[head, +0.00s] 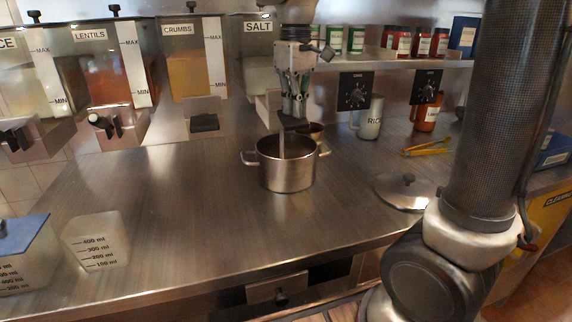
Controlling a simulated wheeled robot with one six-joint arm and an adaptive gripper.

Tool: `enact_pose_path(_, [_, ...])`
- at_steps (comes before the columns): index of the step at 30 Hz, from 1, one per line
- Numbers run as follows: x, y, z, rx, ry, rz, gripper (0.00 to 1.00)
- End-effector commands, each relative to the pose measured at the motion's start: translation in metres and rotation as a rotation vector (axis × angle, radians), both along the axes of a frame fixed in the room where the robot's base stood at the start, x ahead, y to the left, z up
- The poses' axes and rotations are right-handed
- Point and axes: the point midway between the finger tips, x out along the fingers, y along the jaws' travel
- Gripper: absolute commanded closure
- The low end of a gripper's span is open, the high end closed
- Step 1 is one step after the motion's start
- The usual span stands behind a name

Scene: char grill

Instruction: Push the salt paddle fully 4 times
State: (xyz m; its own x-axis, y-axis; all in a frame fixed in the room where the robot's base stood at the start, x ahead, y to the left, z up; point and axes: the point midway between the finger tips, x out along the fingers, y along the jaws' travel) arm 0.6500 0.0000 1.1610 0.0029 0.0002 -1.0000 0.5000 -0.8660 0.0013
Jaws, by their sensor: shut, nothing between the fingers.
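The salt dispenser (258,27) is on the back wall, labelled SALT and partly hidden by my gripper. My gripper (294,115) points down in front of it, shut and empty. A dark flat piece (291,124), which looks like the salt paddle, is right at my fingertips. They seem to touch it, but the contact is too small to tell. Its push depth cannot be told. A steel pot (288,177) with two side handles stands on the counter below. A thin pale vertical streak (282,145) runs from the paddle down to the pot; whether it is falling salt is unclear.
Crumbs (188,75) and lentils (104,72) dispensers hang to the left. A pot lid (405,190), yellow tongs (427,148) and a mug (370,118) lie to the right. A measuring beaker (97,243) stands front left. The counter (190,215) left of the pot is clear.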

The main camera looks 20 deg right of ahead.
Motion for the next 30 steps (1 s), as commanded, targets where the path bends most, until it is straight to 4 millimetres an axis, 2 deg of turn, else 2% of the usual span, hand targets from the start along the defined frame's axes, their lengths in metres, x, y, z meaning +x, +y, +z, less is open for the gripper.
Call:
enact_pose_path(3, [-0.001, 0.0, -0.006, -0.001, 0.005, 0.0, 1.0])
enact_pose_path(15, [-0.001, 0.0, -0.005, -0.001, 0.008, 0.0, 1.0])
enact_pose_path(30, [0.0, 0.0, 0.028, 0.0, 0.004, 0.0, 1.0])
